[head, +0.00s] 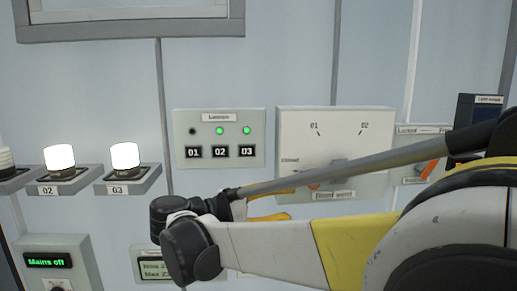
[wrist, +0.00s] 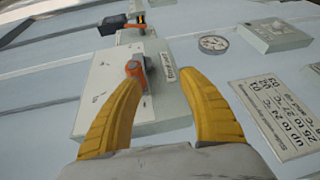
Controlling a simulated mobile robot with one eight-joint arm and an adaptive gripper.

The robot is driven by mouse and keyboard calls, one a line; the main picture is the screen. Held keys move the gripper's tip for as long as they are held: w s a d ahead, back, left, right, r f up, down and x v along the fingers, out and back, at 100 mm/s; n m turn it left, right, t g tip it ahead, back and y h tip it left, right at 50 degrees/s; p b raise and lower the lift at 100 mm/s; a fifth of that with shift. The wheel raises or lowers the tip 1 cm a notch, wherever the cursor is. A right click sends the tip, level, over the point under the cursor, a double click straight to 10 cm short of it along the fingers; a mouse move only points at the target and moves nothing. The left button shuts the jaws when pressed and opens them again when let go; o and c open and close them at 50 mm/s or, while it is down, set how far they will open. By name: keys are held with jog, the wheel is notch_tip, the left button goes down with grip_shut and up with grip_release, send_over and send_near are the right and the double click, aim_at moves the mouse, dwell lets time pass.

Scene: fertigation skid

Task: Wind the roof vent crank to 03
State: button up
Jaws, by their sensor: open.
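The roof vent box (head: 298,128) is a pale panel marked 01, 02 and closed; my arm hides much of its lower part and no 03 mark shows on it. Its crank (head: 315,187) shows only as a bit of orange behind my arm. In the wrist view the orange and grey crank (wrist: 138,72) stands out from the box (wrist: 105,75), close to the left fingertip. My gripper (head: 290,203) has yellow fingers and is open in front of the box's lower left. In the wrist view the open gripper (wrist: 160,79) has nothing clearly between its fingers.
A lamp panel (head: 219,117) labelled 01, 02, 03 is left of the box, with two green lights lit. Two lit white lamps (head: 125,157) stand further left. A box with an orange handle (head: 430,169) is at right. A round gauge (wrist: 213,43) lies beyond the right finger.

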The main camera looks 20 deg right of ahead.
notch_tip(320, 180, up, 4)
jog(key=a+h+p, duration=0.1)
jog(key=a, duration=0.2)
jog(key=d, duration=0.3)
jog(key=w+d+p, duration=0.1)
jog(key=d, duration=0.3)
jog(key=w+d, duration=0.1)
jog(key=d, duration=0.3)
jog(key=shift+f+p, duration=0.1)
jog(key=shift+p, duration=0.3)
jog(key=shift+a, duration=0.1)
grip_shut()
